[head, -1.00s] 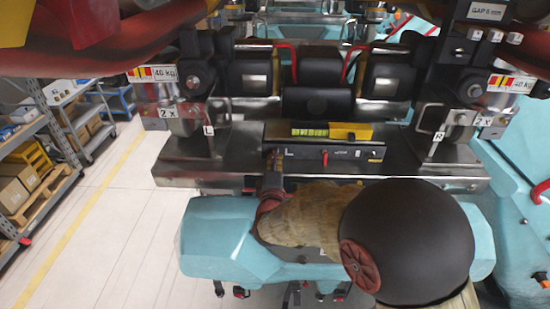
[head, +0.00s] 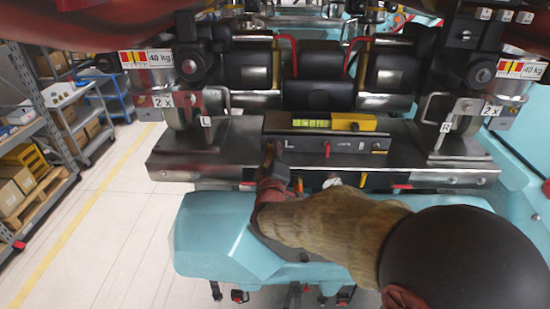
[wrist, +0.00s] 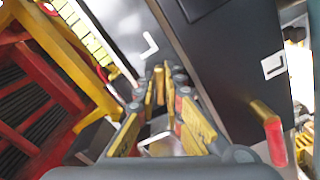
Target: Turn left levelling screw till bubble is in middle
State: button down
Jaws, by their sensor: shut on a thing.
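The spirit level, yellow with a bright green vial (head: 310,123), lies along the top of the dark control panel (head: 325,145). The vial also shows at the upper left of the wrist view (wrist: 85,30). I cannot make out where the bubble sits. My gripper (head: 271,158) is at the panel's left end, just by the white L mark.
A red toggle (head: 327,150) stands out mid-panel, with an R mark at the panel's right end. Heavy metal carriage parts rise behind and on both sides. A teal body (head: 215,235) lies below my arm. Shelves (head: 55,130) and clear floor are at the left.

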jog(key=m+b, duration=0.2)
jog(key=m, duration=0.1)
jog(key=m+b, duration=0.1)
jog(key=b, duration=0.1)
jog(key=shift+f+m, duration=0.3)
jog(key=m+b, duration=0.3)
jog(key=shift+m, duration=0.3)
jog(key=m+b, duration=0.4)
jog(key=m, duration=0.1)
jog(key=shift+r+b, duration=0.15)
jog(key=shift+b, duration=0.15)
jog(key=shift+m, duration=0.4)
jog(key=c, duration=2.2)
grip_release()
jog(key=shift+r, duration=0.15)
jog(key=s, duration=1.2)
jog(key=shift+a, duration=0.25)
